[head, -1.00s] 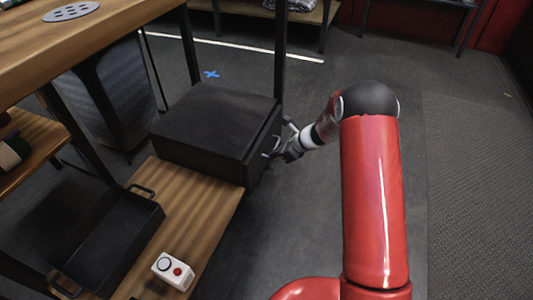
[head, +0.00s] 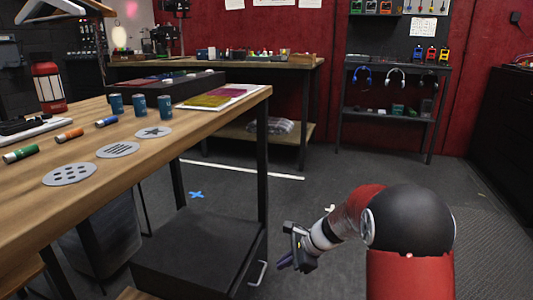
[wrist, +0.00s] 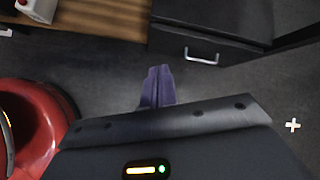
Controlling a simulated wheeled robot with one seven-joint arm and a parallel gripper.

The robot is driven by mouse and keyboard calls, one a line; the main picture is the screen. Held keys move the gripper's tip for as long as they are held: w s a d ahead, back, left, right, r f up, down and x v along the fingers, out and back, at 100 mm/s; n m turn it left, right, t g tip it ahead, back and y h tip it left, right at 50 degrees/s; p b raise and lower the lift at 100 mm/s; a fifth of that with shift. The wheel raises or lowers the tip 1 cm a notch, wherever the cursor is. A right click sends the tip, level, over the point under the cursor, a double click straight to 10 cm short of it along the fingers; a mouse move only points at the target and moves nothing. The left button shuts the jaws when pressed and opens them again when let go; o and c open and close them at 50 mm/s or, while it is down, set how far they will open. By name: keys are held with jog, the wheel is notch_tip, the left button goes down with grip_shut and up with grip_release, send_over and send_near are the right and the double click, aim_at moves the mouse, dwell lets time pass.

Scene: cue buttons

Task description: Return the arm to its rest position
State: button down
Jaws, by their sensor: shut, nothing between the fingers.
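My gripper (head: 287,262) hangs low at the end of my red arm in the head view, to the right of a black drawer box (head: 195,250). In the wrist view my gripper's fingers (wrist: 157,84) are together with nothing between them. The drawer's silver handle (wrist: 202,58) lies ahead and to the right of the fingers in that view, apart from them. The drawer front looks closed.
A wooden table (head: 215,108) at left bears blue cans, markers and grey discs with symbols. A white box with a red button (wrist: 38,9) is at the wrist view's top left. Dark floor (head: 335,170) is open beyond my arm.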

jog(key=s+d+r+n+h+p, duration=0.35)
jog(key=s+r+n, duration=0.55)
jog(key=s+r, duration=0.7)
jog(key=s+d+r+n+t+h, duration=0.1)
jog(key=s+d+r+n+h, duration=0.1)
jog(key=s, duration=0.5)
jog(key=s+d+r+n+t+h+p, duration=0.1)
jog(key=s+d+r+n+t+h, duration=0.1)
jog(key=s, duration=0.5)
jog(key=d+r+n, duration=0.1)
jog(key=d+n, duration=0.1)
jog(key=n, duration=0.1)
jog(key=shift+d+n, duration=0.3)
jog(key=shift+n, duration=0.1)
jog(key=shift+a+r, duration=0.1)
jog(key=shift+r, duration=0.05)
